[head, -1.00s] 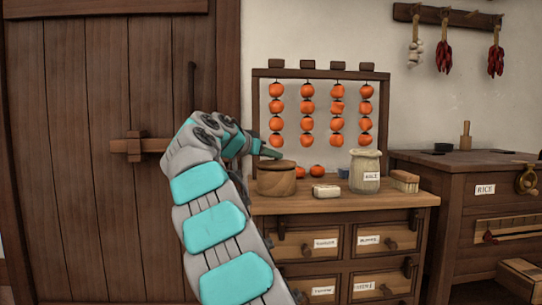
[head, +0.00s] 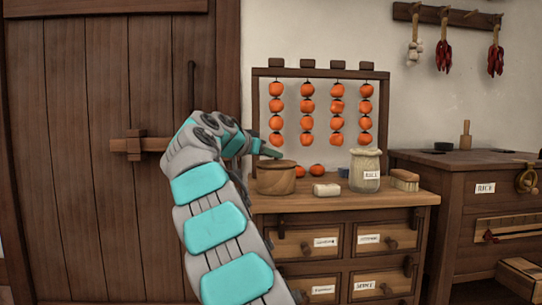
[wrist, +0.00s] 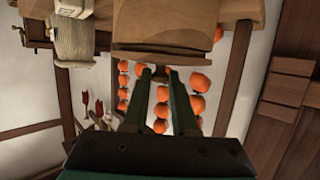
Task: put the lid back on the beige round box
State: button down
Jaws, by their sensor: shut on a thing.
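The beige round box (head: 276,181) is a brown wooden tub standing on the left end of the cabinet top. In the wrist view the box (wrist: 165,22) is large at the top, with a flat lid (wrist: 170,57) at its edge. My gripper (head: 272,154) is directly over the box in the head view. In the wrist view its two dark green fingers (wrist: 165,72) are shut on a small knob at the lid. The lid appears at the box's mouth, but I cannot tell whether it is fully seated.
On the cabinet top (head: 330,204) stand a pale block (head: 326,190), a labelled jar (head: 366,172), a brush (head: 405,180) and loose orange fruit (head: 300,171). A rack of hanging orange fruit (head: 308,107) stands behind. A wooden door (head: 100,220) is at left, a rice chest (head: 470,190) at right.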

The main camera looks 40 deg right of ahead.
jog(key=shift+c, duration=0.7)
grip_release()
jog(key=shift+r, duration=0.1)
jog(key=shift+r+p, duration=2.75)
jog(key=shift+r, duration=0.7)
grip_shut()
